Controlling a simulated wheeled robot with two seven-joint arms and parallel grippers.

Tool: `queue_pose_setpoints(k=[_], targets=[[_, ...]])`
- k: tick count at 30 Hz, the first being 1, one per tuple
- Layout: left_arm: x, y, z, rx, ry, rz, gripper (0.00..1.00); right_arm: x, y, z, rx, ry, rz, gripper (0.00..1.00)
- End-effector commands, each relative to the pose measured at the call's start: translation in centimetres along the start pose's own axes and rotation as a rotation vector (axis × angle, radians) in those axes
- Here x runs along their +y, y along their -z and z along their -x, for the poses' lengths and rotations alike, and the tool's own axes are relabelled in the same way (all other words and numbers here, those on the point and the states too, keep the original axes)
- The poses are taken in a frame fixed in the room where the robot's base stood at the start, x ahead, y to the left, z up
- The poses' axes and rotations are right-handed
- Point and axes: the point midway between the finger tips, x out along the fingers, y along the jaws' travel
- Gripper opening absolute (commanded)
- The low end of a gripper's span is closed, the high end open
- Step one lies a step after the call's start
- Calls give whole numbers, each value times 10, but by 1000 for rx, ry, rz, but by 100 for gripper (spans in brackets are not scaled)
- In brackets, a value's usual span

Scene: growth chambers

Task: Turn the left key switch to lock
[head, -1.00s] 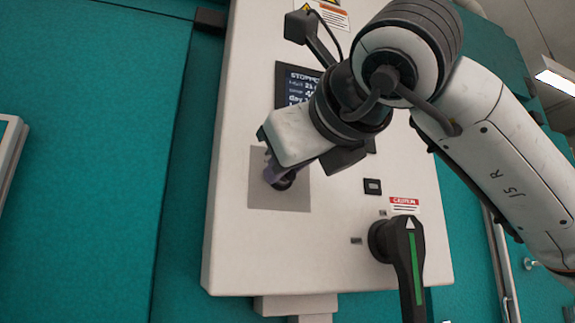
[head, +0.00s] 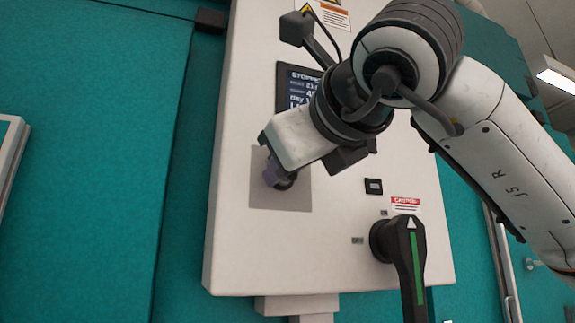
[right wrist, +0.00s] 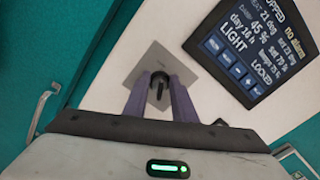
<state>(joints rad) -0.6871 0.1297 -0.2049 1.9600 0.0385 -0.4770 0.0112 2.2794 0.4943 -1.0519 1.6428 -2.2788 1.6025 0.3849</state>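The key switch (right wrist: 160,88) is a black round collar with a narrow upright key on a grey square plate (right wrist: 138,68). In the head view the plate (head: 262,196) is on the white control panel, and my right gripper mostly hides the switch (head: 286,183). My right gripper (right wrist: 159,82) has its two purple fingers on either side of the key. Gaps show between the fingers and the key, so it looks open around it. The dark display (right wrist: 250,45) reads "LOCKED" in its lower corner. My left gripper is out of view.
A large black rotary handle with a green stripe (head: 413,262) sticks out at the panel's lower right, below a red caution label (head: 405,204). A small black module (head: 373,186) sits above it. Teal walls (head: 90,160) flank the white panel (head: 300,245).

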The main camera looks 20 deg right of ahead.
Motion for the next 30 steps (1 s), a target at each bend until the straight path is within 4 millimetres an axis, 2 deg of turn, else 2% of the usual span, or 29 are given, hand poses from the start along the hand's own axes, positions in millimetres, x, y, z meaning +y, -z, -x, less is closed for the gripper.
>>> queue_pose_setpoints(k=[5,12,18,22,30], targets=[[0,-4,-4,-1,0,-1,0,0,0,15,-5,1,0,24],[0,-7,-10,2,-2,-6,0,1,0,62,-5,2,1,24],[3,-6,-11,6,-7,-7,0,1,0,92,-2,1,1,24],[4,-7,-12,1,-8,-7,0,0,0,102,-1,0,0,24],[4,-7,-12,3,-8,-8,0,0,0,103,0,0,0,24]])
